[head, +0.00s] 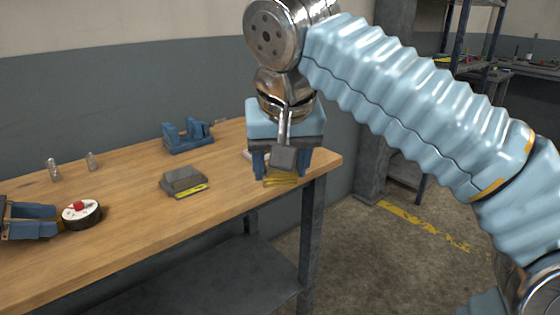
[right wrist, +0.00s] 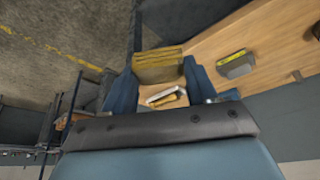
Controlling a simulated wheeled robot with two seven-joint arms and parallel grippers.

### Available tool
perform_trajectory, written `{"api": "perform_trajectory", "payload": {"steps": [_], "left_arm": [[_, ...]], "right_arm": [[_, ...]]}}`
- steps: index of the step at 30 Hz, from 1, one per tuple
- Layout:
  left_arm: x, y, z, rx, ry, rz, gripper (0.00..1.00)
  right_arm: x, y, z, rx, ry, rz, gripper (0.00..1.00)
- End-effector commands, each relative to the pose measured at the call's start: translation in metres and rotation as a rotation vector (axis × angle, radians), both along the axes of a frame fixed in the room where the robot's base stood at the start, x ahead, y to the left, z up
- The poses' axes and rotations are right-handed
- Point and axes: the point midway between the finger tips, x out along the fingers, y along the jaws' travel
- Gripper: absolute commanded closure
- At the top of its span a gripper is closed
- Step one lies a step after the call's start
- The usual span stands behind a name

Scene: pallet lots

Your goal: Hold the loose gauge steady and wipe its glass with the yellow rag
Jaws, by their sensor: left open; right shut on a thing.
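The gauge (head: 81,213) is round, with a white face, a red patch on top and a dark body. It sits on the wooden table at the left. My left gripper (head: 52,222) is open at the left edge of the head view, with its fingers beside the gauge; part of it is out of frame. The folded yellow rag (head: 282,180) is between the blue fingers of my right gripper (head: 281,172), at the table's right end. The right wrist view shows the rag (right wrist: 158,66) gripped between both fingers. Whether it touches the table, I cannot tell.
A grey block with a yellow stripe (head: 184,181) lies mid-table. A blue fixture (head: 188,135) stands at the back, with two small metal fittings (head: 54,169) (head: 91,161) at back left. A pale flat item (right wrist: 166,97) lies near the right gripper. Bare wood separates gauge and block.

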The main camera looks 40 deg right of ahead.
Motion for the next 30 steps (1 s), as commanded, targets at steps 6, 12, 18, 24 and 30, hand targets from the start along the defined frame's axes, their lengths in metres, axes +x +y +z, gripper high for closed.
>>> {"api": "perform_trajectory", "payload": {"steps": [6, 12, 18, 24, 30], "left_arm": [[0.0, -0.017, -0.006, 0.0, -0.001, 0.0, 0.42], [0.0, -0.02, -0.008, 0.0, -0.001, 0.0, 0.42], [0.0, -0.02, -0.008, 0.0, -0.001, 0.0, 0.49], [0.0, -0.02, -0.008, 0.0, -0.001, 0.0, 0.8], [0.0, -0.02, -0.008, 0.0, -0.001, 0.0, 1.0]], "right_arm": [[0.0, 0.0, 0.004, 0.0, 0.0, 0.0, 0.67], [0.0, 0.0, 0.004, 0.0, 0.0, 0.0, 0.67], [0.0, 0.0, 0.004, 0.0, 0.0, 0.0, 0.67], [0.0, 0.0, 0.004, 0.0, 0.0, 0.0, 0.67], [0.0, 0.0, 0.004, 0.0, 0.0, 0.0, 0.67]]}}
